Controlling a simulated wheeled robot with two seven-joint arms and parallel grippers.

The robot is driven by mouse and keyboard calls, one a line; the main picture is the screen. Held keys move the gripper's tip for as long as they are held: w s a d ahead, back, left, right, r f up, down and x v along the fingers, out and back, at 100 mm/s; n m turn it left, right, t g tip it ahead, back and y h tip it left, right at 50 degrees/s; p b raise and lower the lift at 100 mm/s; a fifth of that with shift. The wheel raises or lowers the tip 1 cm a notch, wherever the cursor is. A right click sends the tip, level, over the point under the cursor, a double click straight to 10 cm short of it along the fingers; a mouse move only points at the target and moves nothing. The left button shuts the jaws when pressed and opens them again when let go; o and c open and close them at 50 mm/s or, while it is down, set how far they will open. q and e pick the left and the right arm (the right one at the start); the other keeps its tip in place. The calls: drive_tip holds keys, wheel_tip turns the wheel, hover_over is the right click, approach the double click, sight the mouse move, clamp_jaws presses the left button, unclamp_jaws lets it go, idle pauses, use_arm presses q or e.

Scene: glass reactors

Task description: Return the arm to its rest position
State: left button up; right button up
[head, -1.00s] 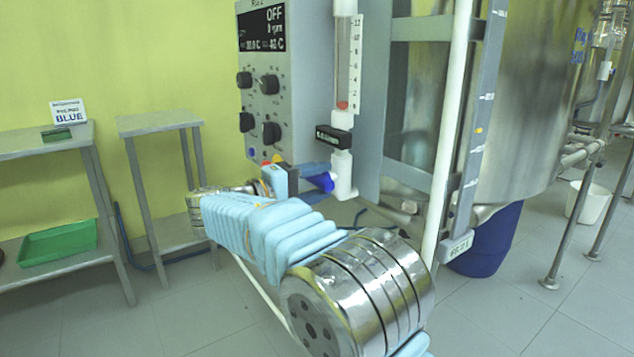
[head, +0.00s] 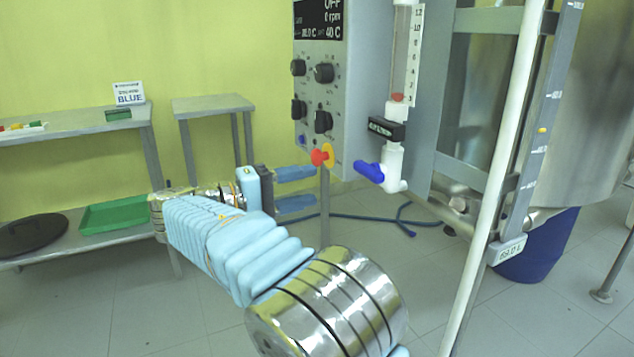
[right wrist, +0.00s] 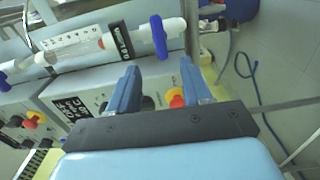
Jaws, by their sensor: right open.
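My right arm reaches across the head view, and its right gripper (head: 296,189) is open, with two blue fingers apart and nothing between them. It is in front of and below the control panel (head: 318,95), left of the blue valve handle (head: 369,171) under the flowmeter. In the right wrist view the open fingers (right wrist: 160,88) point toward the flowmeter (right wrist: 108,46) and its blue handle (right wrist: 159,37). The red and yellow emergency knob (head: 321,156) is just above the fingers in the head view. My left gripper is not in view.
A steel vessel (head: 590,110) and a white vertical pipe (head: 497,165) stand at the right. A blue drum (head: 540,248) is below the vessel. Two steel tables are at the left; one holds a green tray (head: 115,213). Blue hose (head: 372,219) lies on the floor.

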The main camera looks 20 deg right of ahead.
drive_tip(key=shift+f, duration=0.1)
idle(0.3)
